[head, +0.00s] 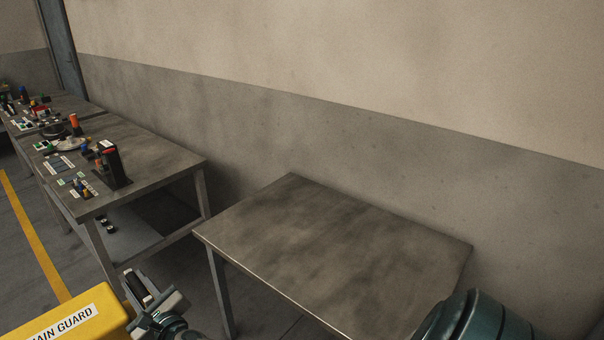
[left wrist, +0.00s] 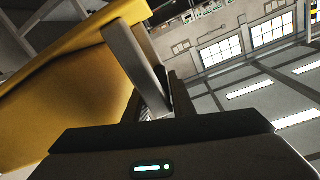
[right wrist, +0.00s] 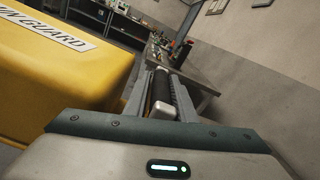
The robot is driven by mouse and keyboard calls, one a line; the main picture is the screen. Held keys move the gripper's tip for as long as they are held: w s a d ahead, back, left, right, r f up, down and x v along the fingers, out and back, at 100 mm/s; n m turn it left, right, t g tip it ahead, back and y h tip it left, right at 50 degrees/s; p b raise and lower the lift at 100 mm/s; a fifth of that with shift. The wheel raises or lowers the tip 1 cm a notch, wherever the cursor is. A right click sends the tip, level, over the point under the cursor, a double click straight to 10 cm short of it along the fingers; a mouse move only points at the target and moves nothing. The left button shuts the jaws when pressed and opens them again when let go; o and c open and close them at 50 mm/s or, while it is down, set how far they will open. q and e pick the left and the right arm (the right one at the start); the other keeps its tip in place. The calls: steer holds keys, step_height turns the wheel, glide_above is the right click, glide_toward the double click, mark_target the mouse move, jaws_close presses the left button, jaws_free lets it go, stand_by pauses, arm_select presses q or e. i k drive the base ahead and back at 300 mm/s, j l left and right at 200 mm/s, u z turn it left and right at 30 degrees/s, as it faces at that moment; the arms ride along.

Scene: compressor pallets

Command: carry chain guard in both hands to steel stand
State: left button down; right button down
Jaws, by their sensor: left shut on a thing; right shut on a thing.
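The yellow chain guard (head: 72,325) shows at the bottom left of the head view, cut off by the frame edge, with a white label reading in part "AIN GUARD". My right gripper (head: 142,290) is shut on a dark handle at the guard's right side; the handle (right wrist: 161,98) shows between the fingers in the right wrist view. In the left wrist view my left gripper (left wrist: 158,100) is shut against the yellow guard (left wrist: 70,95); the part gripped is mostly hidden. The steel stand (head: 335,250), a bare grey-topped table, stands right of the guard and apart from it.
A workbench (head: 160,165) with small parts, bottles and a dark upright device (head: 112,165) stands at the left, with a lower shelf. A wall (head: 400,150) runs behind both tables. A yellow floor line (head: 35,240) runs along the left. The stand's top is clear.

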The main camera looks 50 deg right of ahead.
mark_target(315, 254)
steer(key=i, duration=1.85)
steer(key=z, duration=2.35)
